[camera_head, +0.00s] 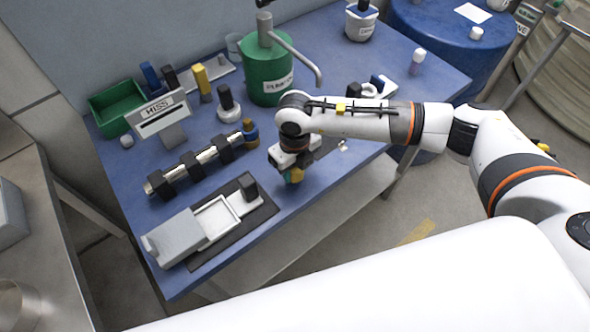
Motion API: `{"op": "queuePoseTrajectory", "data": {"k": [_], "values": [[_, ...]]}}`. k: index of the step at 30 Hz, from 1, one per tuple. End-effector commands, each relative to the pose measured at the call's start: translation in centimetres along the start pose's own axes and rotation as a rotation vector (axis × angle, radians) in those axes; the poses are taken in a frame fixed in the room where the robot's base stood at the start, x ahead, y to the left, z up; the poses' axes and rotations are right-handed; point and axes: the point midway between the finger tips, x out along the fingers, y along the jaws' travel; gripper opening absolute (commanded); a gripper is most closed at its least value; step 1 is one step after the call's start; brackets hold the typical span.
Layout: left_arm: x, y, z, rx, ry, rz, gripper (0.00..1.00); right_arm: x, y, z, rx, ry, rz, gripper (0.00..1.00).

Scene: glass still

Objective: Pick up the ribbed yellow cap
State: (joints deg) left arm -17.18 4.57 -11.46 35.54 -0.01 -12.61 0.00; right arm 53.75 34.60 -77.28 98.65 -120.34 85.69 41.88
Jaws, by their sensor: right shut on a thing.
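My right gripper (293,170) points down over the blue table, right of the metal bar with black clamps. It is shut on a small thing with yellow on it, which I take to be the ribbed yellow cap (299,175). A teal part shows beside the yellow, partly hidden by the fingers. The ribs are too small to make out, and I cannot tell whether it touches the table. My left gripper is not in view.
The blue table (290,200) has free room around the gripper.

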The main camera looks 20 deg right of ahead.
Motion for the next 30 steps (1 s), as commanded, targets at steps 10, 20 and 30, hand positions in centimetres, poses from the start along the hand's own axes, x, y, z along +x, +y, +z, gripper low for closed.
{"op": "queuePoseTrajectory", "data": {"k": [10,20,30], "values": [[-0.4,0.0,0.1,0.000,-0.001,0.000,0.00,-0.8,0.0,0.0,0.000,0.000,0.000,0.00],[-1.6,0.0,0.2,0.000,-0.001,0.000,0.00,-2.6,0.0,0.0,0.000,0.000,0.000,0.00],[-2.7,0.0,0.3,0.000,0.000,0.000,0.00,-4.7,0.0,0.0,0.000,0.001,0.000,0.00]]}}
